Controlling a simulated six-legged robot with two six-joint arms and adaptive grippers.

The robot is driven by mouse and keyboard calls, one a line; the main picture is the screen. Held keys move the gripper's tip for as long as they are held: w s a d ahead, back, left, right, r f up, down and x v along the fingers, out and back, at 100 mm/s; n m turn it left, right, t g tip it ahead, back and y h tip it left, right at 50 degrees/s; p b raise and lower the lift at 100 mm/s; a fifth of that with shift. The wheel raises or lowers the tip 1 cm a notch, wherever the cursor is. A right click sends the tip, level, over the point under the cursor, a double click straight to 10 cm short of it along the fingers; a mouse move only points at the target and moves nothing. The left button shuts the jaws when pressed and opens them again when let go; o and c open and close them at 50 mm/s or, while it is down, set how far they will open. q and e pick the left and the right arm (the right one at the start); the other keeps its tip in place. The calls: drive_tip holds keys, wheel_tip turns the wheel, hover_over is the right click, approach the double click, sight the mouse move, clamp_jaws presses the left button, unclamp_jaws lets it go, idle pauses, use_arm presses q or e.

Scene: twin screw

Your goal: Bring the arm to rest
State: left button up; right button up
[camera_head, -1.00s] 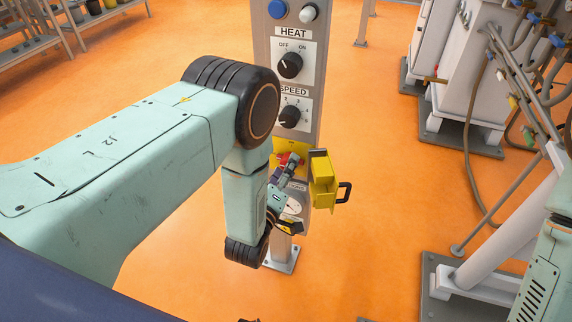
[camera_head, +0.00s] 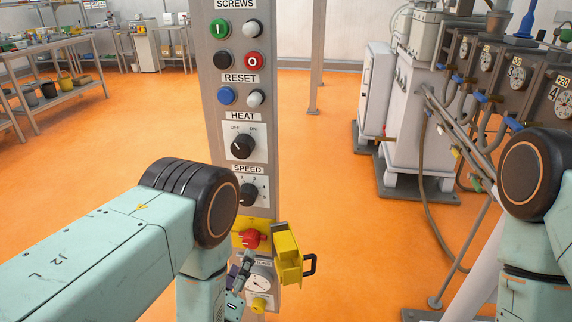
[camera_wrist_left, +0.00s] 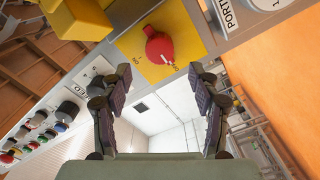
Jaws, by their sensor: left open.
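My left gripper (camera_head: 241,272) is in front of the control post, just below and close to a red knob (camera_head: 250,238) on a yellow plate (camera_head: 238,226). In the left wrist view the left gripper (camera_wrist_left: 160,78) is open, with its two dark-padded fingers spread and nothing between them. The red knob (camera_wrist_left: 159,47) stands beyond the fingertips, apart from them. A yellow hinged cover (camera_head: 288,255) with a black handle stands open at the right of the knob. My right arm (camera_head: 540,190) shows at the right edge; its gripper is out of view.
The grey control post (camera_head: 215,135) carries buttons, a HEAT dial (camera_head: 243,146) and a SPEED dial (camera_head: 248,193). A gauge (camera_head: 259,282) sits below the knob. Grey machines with hoses (camera_head: 420,120) stand at the right, shelves (camera_head: 60,85) at the left. Orange floor is open between.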

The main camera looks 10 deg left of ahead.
use_arm(q)
drive_tip(key=s+a+f+m+g, duration=0.3)
drive_tip(key=s+f+m+g, duration=0.5)
drive_tip(key=s+f+g, duration=0.45)
drive_tip(key=s+a+r+m+g, duration=0.1)
drive_tip(key=s+g, duration=0.1)
drive_tip(key=s, duration=0.7)
drive_tip(key=s+a+r+m+g, duration=0.1)
drive_tip(key=s+a+g, duration=0.1)
drive_tip(key=s, duration=0.7)
drive_tip(key=shift+s+m+g+y, duration=0.3)
drive_tip(key=shift+g, duration=0.45)
